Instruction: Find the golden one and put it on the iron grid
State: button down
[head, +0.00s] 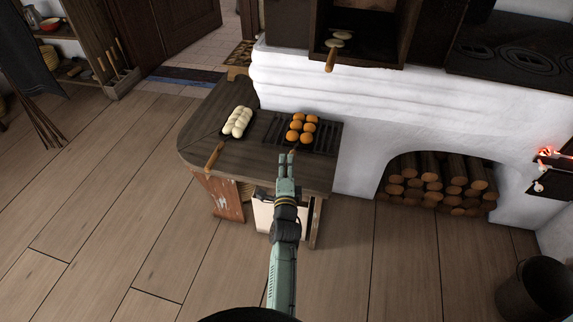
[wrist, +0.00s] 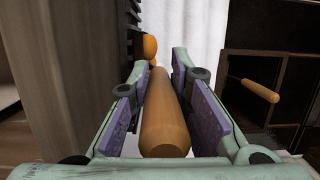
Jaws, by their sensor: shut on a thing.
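The golden buns (head: 302,129) sit in a cluster over the dark slatted iron grid (head: 328,137) on the table beside the stove. In the wrist view, part of one golden bun (wrist: 149,46) shows past the fingers. My gripper (head: 287,157) is at the front of the buns, shut on a wooden handle (wrist: 164,118) that lies lengthwise between its purple pads and points toward the buns. The pan under the buns is mostly hidden. I cannot tell whether it rests on the grid or hangs just above it.
A pale braided loaf (head: 237,122) lies on a pan with a wooden handle (head: 215,155) at the table's left. Pale pieces (head: 341,37) sit in the open oven, with another wooden handle (head: 330,61) sticking out. The white stove wall (head: 300,82) borders the table's back.

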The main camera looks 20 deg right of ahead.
dwell(0.3)
jog(key=c, duration=1.4)
grip_release()
jog(key=shift+f, duration=0.2)
jog(key=v, duration=0.7)
jog(key=shift+s, duration=0.25)
jog(key=shift+a, duration=0.1)
